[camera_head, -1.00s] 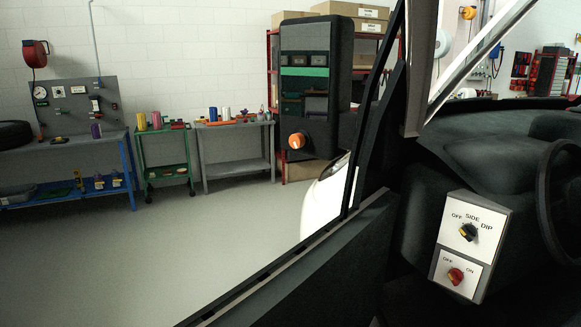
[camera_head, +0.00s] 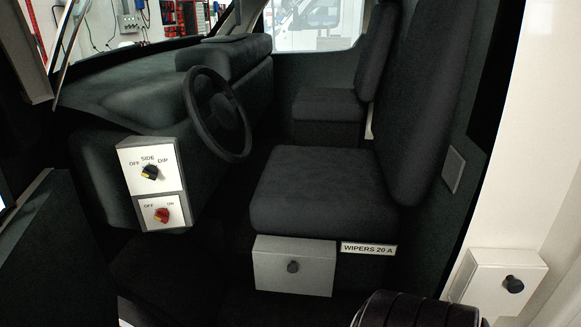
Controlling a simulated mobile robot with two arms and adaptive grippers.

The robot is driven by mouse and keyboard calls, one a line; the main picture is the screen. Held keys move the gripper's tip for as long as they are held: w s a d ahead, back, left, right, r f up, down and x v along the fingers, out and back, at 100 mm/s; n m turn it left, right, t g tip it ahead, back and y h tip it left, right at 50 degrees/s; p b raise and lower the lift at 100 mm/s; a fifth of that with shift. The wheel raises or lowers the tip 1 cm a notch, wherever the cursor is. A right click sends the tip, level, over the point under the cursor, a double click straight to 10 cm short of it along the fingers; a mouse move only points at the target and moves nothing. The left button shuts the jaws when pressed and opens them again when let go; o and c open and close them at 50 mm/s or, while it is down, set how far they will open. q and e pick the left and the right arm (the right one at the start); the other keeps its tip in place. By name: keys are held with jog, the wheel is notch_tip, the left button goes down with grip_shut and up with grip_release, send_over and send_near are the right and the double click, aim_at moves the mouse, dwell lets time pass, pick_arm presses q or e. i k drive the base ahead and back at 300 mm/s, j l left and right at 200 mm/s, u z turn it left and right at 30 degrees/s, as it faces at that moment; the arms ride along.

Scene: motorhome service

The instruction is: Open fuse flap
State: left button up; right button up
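A light grey flap (camera_head: 294,267) with a dark round knob (camera_head: 293,267) is set in the base below the front seat. It looks shut. A label reading "WIPERS 20 A" (camera_head: 368,249) is just right of it, under the seat cushion. Neither of my grippers shows. A dark ribbed part, probably of my own arm, is at the bottom edge, right of the flap and apart from it in the picture.
The black seat (camera_head: 310,190) is above the flap. The steering wheel (camera_head: 217,114) and a switch box (camera_head: 153,185) with two knobs are to the left. A white box (camera_head: 502,280) with a black knob is on the pale body panel at right. The footwell is dark.

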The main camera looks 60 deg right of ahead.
aim_at(284, 264)
jog(key=z, duration=1.8)
jog(key=l+u, duration=0.25)
